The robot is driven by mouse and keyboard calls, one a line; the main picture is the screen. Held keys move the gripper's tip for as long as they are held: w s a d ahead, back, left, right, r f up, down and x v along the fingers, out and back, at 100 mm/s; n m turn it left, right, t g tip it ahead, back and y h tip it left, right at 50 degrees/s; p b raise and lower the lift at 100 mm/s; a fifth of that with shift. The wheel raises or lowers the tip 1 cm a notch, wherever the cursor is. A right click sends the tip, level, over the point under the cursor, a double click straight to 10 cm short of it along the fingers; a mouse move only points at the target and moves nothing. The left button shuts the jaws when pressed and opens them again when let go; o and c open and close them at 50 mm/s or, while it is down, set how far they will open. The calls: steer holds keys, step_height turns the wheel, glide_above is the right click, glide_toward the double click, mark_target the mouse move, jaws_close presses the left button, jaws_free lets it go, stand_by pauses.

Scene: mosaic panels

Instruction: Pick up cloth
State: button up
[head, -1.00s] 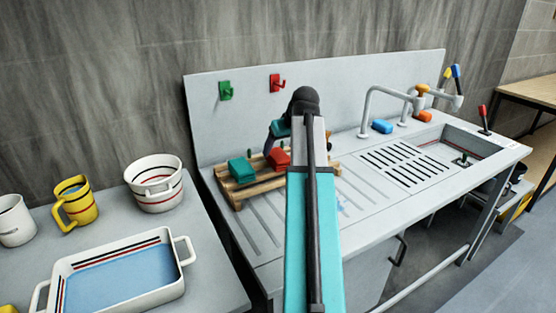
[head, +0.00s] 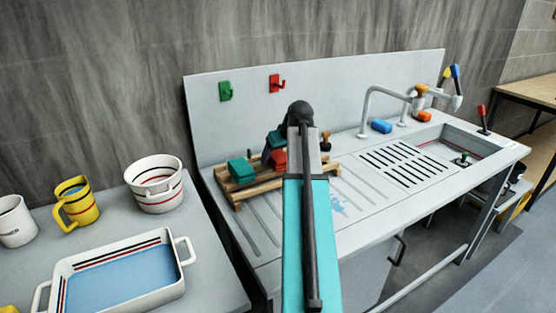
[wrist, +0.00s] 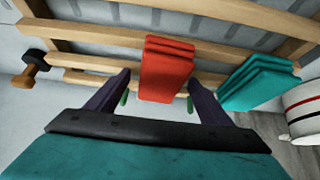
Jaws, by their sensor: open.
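A folded red cloth (head: 279,160) lies on a slatted wooden rack (head: 243,194) at the sink unit's left end; it also shows in the wrist view (wrist: 167,68). A folded teal cloth (head: 240,170) lies beside it on the rack, seen at right in the wrist view (wrist: 260,82). My gripper (wrist: 160,80) is open, its two dark fingers apart with the red cloth showing between and beyond their tips. I cannot tell whether they touch it. In the head view my arm hides part of the gripper and rack.
A brown and black knobbed object (head: 326,141) stands at the rack's right end. Green (head: 226,91) and red (head: 276,83) hooks are on the backboard. A white pot (head: 156,184), yellow mug (head: 73,202) and basin (head: 178,285) occupy the left counter. The ribbed drainboard is largely clear.

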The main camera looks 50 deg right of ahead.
mark_target(275, 152)
stand_by(0.5)
steer(key=c, duration=1.1)
steer(key=shift+c, duration=0.2)
steer(key=shift+r, duration=1.65)
steer(key=s+a, duration=0.2)
steer(key=s, duration=0.2)
steer(key=s+a+r+b, duration=0.1)
steer(key=s+a, duration=0.2)
steer(key=s, duration=0.2)
steer(key=s+a, duration=0.3)
steer(key=s, duration=0.1)
steer(key=shift+s+r+b, duration=0.3)
steer(key=shift+s+b, duration=0.05)
steer(key=shift+s, duration=0.05)
